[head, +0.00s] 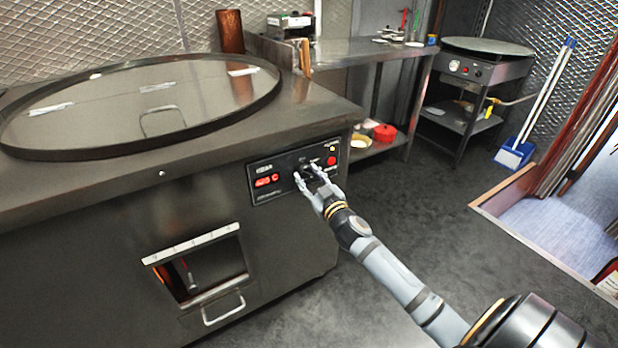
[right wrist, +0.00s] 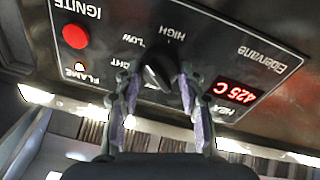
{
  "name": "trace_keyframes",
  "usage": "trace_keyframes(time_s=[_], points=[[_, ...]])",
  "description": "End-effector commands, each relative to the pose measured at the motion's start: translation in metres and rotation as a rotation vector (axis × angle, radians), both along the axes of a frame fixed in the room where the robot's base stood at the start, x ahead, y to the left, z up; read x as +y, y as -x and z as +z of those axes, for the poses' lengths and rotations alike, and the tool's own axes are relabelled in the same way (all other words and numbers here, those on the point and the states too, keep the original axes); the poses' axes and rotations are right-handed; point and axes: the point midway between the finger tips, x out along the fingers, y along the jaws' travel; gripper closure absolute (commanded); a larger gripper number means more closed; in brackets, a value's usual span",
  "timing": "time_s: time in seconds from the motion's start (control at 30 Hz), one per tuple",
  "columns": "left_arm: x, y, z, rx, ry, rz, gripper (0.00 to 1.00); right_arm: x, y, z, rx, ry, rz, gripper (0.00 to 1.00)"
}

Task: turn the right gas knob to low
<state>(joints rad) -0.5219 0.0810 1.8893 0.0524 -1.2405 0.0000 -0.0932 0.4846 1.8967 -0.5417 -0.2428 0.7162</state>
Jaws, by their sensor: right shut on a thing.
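The black gas knob (head: 306,170) is on the dark control panel (head: 268,190) on the front of the steel tandoor. My right gripper (head: 313,173) reaches the panel from the front right, its fingers around the knob. In the right wrist view, which is upside down, the knob (right wrist: 157,73) sits between the two fingertips (right wrist: 157,88) and the gripper is shut on it. The labels HIGH, LOW and a partly covered LIGHT lie around it. Which label the knob points to is hard to tell. My left gripper is not in view.
The panel has a red ignite button (right wrist: 76,36), a flame lamp (right wrist: 79,67) and a red display (right wrist: 236,91) reading 425 C. The tandoor's round lid (head: 150,98) lies on top. A steel side table (head: 365,52) stands behind; open floor lies right.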

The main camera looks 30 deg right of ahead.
Motion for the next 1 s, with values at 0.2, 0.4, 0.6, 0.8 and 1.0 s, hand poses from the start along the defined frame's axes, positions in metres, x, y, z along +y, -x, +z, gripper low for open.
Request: trace_keyframes(time_s=[0.2, 0.4, 0.6, 0.8, 1.0], points=[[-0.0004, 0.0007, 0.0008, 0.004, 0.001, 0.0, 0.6, -0.0001, 0.0002, -0.0013, 0.002, 0.104, 0.0, 0.92], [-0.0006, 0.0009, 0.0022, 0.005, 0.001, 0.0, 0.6, -0.0001, 0.0003, -0.0015, 0.002, 0.154, 0.0, 0.92], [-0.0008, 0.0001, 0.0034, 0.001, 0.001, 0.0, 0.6, -0.0001, 0.0003, -0.0017, 0.002, 0.17, 0.0, 0.92], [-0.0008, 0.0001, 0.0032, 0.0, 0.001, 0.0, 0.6, -0.0001, 0.0003, -0.0017, 0.002, 0.169, 0.0, 0.92], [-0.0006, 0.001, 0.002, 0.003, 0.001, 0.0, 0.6, 0.0, 0.0004, -0.0017, 0.002, 0.169, 0.0, 0.49]])
